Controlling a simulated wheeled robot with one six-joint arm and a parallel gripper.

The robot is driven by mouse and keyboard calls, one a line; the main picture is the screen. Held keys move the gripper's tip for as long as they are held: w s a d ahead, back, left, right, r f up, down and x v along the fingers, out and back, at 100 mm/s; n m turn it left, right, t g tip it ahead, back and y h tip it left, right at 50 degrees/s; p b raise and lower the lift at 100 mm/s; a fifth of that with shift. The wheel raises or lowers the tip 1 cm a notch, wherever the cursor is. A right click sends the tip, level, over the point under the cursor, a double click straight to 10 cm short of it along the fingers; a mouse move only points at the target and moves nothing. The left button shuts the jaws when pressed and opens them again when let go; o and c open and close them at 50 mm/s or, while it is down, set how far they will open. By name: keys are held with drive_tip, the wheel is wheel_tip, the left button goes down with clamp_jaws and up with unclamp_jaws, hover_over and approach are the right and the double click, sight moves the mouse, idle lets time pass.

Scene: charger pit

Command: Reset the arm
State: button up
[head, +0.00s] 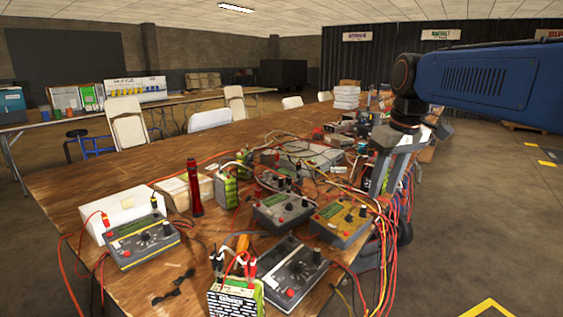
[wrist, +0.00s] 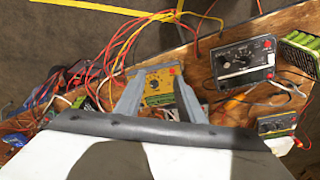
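My blue arm (head: 490,82) reaches in from the right in the head view. My gripper (head: 386,180) points down over the right edge of the wooden table (head: 75,185), near the yellow charger (head: 341,218). In the wrist view, my gripper (wrist: 157,92) has its two grey fingers apart, with nothing seen held. The yellow charger (wrist: 157,84) shows between and beyond them. I cannot tell the height of the fingertips above the things below.
Several chargers, including a dark one (head: 146,241), green battery packs (head: 226,187), a red torch (head: 194,188) and a white box (head: 122,213) crowd the table. Loose red and yellow cables (wrist: 112,50) lie around my gripper. Open floor (head: 490,215) is at right.

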drive_tip(key=s+d+f+m+t, duration=0.1)
drive_tip(key=s+d+f+m, duration=0.1)
drive_tip(key=s+f, duration=0.8)
drive_tip(key=s+d+f+m+t, duration=0.1)
drive_tip(key=s+f+m, duration=0.1)
drive_tip(key=s+f, duration=0.8)
drive_tip(key=s, duration=0.2)
drive_tip(key=shift+s+d+m+t+h, duration=0.3)
drive_tip(key=shift+s+d+t+h, duration=0.05)
drive_tip(key=shift+s+t+h, duration=0.05)
